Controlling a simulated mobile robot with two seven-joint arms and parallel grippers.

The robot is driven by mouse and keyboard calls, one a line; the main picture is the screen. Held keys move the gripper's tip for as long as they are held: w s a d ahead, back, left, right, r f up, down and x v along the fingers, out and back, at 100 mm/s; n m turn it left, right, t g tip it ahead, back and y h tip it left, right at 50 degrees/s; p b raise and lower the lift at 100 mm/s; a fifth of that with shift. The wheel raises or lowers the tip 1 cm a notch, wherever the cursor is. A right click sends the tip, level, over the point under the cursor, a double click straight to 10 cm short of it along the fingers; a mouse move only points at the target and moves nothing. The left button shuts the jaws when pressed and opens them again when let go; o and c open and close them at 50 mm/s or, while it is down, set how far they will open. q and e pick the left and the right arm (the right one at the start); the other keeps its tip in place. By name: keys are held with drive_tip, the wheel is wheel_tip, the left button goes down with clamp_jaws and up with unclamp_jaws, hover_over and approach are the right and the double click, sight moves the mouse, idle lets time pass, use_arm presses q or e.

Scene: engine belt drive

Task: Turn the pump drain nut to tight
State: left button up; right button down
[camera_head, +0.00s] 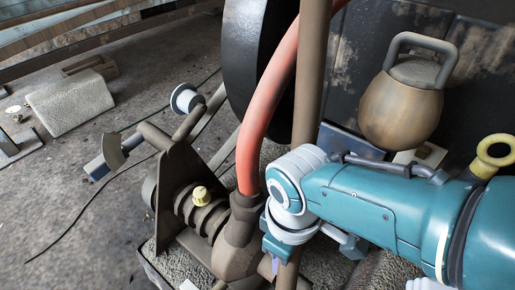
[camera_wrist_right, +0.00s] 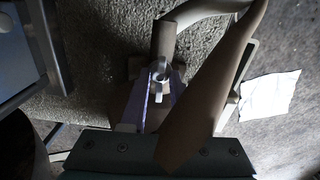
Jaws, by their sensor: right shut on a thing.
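The pump drain nut (camera_wrist_right: 161,76) is a small pale winged nut on a brown pipe stub, in the upper middle of the right wrist view. My right gripper (camera_wrist_right: 160,88) has its two purple fingers on either side of the nut and is shut on it. In the head view my right gripper (camera_head: 276,264) points down beside the base of the brown pump body (camera_head: 238,250). There the nut is hidden behind my wrist and the pipe. My left gripper is not in view.
A brown upright pipe (camera_head: 312,75) stands close to my right wrist and crosses the right wrist view (camera_wrist_right: 213,90). A red hose (camera_head: 254,130) rises from the pump. A white sheet (camera_wrist_right: 268,95) lies on the floor.

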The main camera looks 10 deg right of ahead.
drive_tip(key=shift+m, duration=0.4)
drive_tip(key=c, duration=0.9)
unclamp_jaws()
drive_tip(key=shift+r, duration=0.1)
wheel_tip(320, 180, up, 10)
drive_tip(key=p, duration=0.9)
